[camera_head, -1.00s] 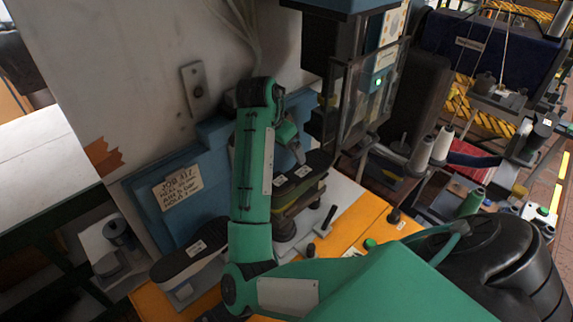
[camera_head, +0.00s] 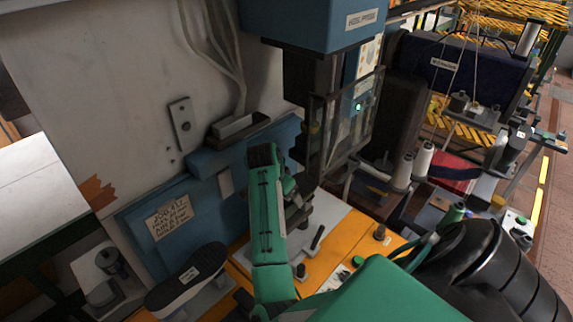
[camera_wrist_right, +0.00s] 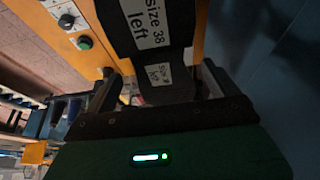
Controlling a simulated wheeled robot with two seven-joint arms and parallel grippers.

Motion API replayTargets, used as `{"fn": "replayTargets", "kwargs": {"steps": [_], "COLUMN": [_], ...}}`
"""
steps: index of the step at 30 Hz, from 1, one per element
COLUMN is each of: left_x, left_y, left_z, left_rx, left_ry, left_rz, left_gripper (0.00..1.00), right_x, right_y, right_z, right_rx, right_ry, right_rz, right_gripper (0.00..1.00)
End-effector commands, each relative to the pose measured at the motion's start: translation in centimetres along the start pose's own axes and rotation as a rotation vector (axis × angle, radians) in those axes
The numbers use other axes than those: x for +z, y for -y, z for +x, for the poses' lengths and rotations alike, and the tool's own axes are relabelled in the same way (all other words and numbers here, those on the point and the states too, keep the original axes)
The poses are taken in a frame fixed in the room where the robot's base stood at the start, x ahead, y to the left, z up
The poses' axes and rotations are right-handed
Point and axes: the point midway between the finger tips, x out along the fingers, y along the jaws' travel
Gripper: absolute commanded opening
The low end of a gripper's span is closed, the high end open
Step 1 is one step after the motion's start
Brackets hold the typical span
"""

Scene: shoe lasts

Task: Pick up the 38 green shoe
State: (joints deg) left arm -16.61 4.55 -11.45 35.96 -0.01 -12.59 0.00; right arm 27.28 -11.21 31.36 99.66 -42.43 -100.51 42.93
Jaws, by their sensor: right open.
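My right gripper (camera_head: 296,196) hangs over the orange table near the press, mostly behind my own green arm in the head view. The right wrist view shows its two dark fingers (camera_wrist_right: 160,88) apart. Between and beyond them is a dark shoe last (camera_wrist_right: 150,60) with white labels reading "size 38 left". I cannot tell whether the fingers touch it, and its colour there looks black. In the head view that last is mostly hidden behind my arm. My left gripper is not in view.
A blue press (camera_head: 315,25) with a clear guard stands behind. A blue panel with a paper note (camera_head: 174,217) is at left. A green button (camera_head: 357,261) and a small black lever (camera_head: 317,238) sit on the table. Thread spools (camera_head: 423,160) stand at right.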

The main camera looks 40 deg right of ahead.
Motion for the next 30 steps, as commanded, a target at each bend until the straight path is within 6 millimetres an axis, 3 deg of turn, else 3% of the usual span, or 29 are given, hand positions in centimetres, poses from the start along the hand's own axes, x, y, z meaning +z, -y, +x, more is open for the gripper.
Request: {"fn": "replayTargets", "kwargs": {"steps": [1, 6, 13, 24, 30], "left_x": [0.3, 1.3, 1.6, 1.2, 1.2], "left_y": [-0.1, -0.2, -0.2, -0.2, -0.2], "left_z": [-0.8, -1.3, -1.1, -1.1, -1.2], "left_rx": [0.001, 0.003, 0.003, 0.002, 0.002], "left_ry": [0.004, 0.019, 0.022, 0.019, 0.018], "left_rz": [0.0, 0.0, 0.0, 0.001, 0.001], "left_gripper": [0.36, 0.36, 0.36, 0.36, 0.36], "right_x": [-0.2, -0.1, 0.0, 0.0, -0.1], "right_y": [-0.1, 0.0, 0.0, 0.0, 0.1], "right_z": [0.4, 2.0, 2.2, 2.2, 2.0], "right_rx": [0.004, 0.0, -0.001, -0.001, -0.003], "right_ry": [0.0, 0.0, 0.0, 0.0, -0.003], "right_rz": [-0.001, 0.0, 0.001, 0.001, 0.002], "right_gripper": [0.91, 0.91, 0.89, 0.17, 0.17]}}
